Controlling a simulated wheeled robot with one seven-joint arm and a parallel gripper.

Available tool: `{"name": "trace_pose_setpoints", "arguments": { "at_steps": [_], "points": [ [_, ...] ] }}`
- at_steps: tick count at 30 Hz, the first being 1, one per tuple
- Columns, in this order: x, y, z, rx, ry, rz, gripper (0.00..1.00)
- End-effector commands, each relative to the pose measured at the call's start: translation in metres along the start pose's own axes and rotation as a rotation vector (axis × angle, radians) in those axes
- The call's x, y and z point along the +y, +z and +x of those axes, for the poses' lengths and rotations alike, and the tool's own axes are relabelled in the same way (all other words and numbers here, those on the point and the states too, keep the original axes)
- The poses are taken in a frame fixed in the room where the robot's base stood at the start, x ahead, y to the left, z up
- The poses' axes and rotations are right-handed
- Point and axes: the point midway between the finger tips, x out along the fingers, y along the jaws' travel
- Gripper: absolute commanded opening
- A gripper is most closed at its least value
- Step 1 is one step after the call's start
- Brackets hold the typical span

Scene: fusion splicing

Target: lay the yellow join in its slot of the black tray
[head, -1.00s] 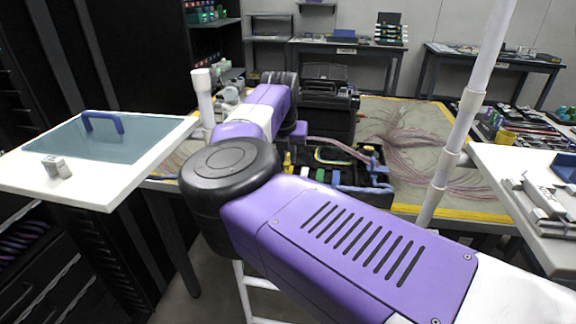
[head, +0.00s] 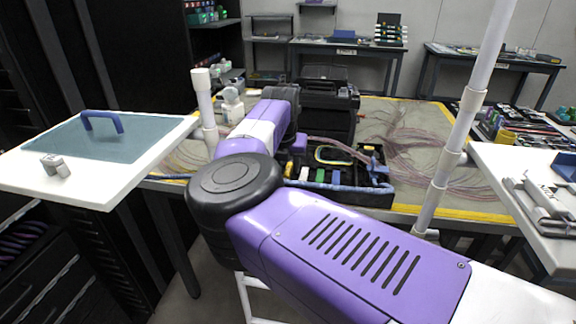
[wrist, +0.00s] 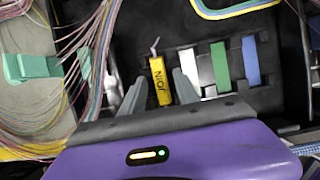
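The yellow join (wrist: 160,82), lettered and with a thin pale fibre at its top end, lies at the left of a row of coloured pieces in the black tray (wrist: 245,105). It is slightly tilted in the wrist view. My gripper (wrist: 158,80) has its two grey fingers apart, one on each side of the join, with gaps visible. Whether the join sits fully down in its slot I cannot tell. In the head view the tray (head: 372,198) stands on the table beyond my arm, and a small yellow bit (head: 289,168) shows beside my wrist. The fingers are hidden there.
White (wrist: 190,68), green (wrist: 220,66) and blue (wrist: 251,60) pieces lie right of the join. Loose fibre bundles (wrist: 95,60) and a teal clip (wrist: 30,67) lie to the left. A black case (head: 328,105) stands behind the tray.

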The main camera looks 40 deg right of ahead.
Motion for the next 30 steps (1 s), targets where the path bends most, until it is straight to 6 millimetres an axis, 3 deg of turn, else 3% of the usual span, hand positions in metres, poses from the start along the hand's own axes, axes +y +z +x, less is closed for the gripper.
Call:
{"name": "trace_pose_setpoints", "arguments": {
  "at_steps": [5,19,24,30],
  "points": [
    [0.0,0.002,-0.014,-0.003,0.001,0.002,0.37],
    [0.001,0.001,-0.102,-0.001,0.002,0.0,0.37],
    [0.001,0.002,-0.118,-0.002,0.001,-0.001,0.37],
    [0.0,0.001,-0.122,0.0,0.0,-0.001,0.37]
  ]
}}
